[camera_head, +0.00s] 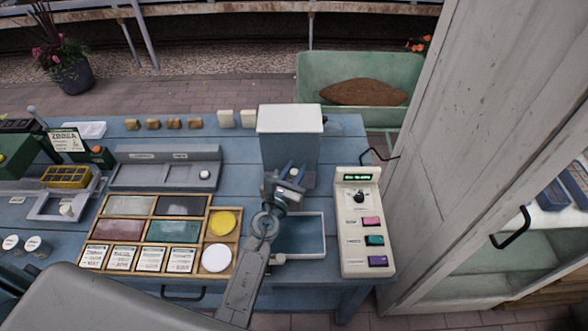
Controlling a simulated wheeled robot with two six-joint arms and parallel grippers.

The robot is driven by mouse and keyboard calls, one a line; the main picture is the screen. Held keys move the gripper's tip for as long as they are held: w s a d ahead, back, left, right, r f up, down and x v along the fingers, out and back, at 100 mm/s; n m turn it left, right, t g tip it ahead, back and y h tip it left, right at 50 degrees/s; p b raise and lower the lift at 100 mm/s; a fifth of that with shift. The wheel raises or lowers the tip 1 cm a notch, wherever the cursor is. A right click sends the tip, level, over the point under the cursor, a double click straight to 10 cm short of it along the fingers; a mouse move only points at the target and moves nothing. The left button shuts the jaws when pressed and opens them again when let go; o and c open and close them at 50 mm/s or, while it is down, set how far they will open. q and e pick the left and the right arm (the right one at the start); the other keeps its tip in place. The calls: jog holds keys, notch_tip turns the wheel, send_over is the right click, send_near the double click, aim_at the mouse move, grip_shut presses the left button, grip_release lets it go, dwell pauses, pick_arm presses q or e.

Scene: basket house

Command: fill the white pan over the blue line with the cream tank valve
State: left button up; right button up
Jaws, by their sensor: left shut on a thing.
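The tank (289,148) is a blue-grey box with a white lid (290,118) at the back of the blue table. The white pan (323,240) stands in front of it, with a white rim and a blue-teal inside. My arm covers the pan's left part. I cannot make out the blue line or a water level. My left gripper (291,178) is at the lower front of the tank, above the pan's back edge. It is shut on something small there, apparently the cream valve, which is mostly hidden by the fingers. My right gripper is not in view.
A cream control box (360,252) with a green display and coloured buttons stands right of the pan. A wooden tray (237,240) with coloured panels and discs lies to the left. A grey rack (150,175) is behind it. A pale door (470,120) stands at right.

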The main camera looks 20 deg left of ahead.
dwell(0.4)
pick_arm(q)
jog(key=o, duration=0.9)
jog(key=shift+w, duration=0.1)
jog(key=shift+o, duration=0.2)
jog(key=s+a+b, duration=0.1)
jog(key=s+b, duration=0.1)
jog(key=s, duration=0.8)
jog(key=shift+s, duration=0.4)
jog(key=shift+f, duration=0.1)
